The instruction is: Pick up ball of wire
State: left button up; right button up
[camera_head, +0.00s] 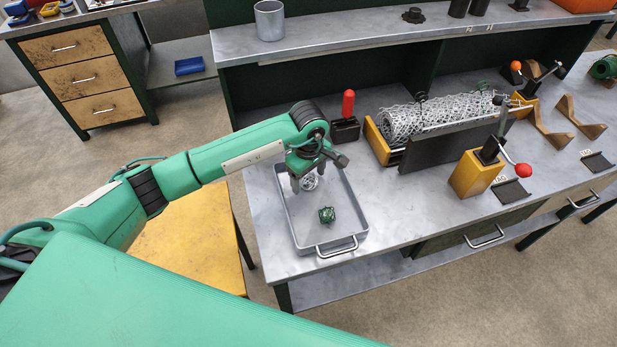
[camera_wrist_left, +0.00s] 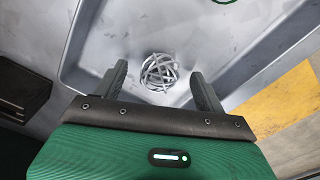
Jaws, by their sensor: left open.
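A silvery ball of wire (camera_head: 310,181) lies in the far part of a grey tray (camera_head: 347,234) on the workbench. It also shows in the left wrist view (camera_wrist_left: 160,72), between and a little beyond my fingertips. My left gripper (camera_head: 307,185) is open and empty, pointing down over the tray at the silvery ball. I cannot tell whether a finger touches the ball. My right gripper is not in view.
A black holder with a red handle (camera_head: 348,104) stands just behind the tray. To the right is a wire-mesh roll (camera_head: 430,114) in a yellow-ended machine with a red-knobbed lever (camera_head: 523,170). A yellow-topped table (camera_head: 190,240) is left of the bench.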

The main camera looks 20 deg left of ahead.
pick_arm(q)
jog(key=shift+f, duration=0.25)
jog(key=shift+c, duration=0.9)
jog(key=c, duration=0.9)
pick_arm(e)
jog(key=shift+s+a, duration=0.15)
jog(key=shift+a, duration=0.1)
pick_arm(q)
jog(key=shift+r, duration=0.1)
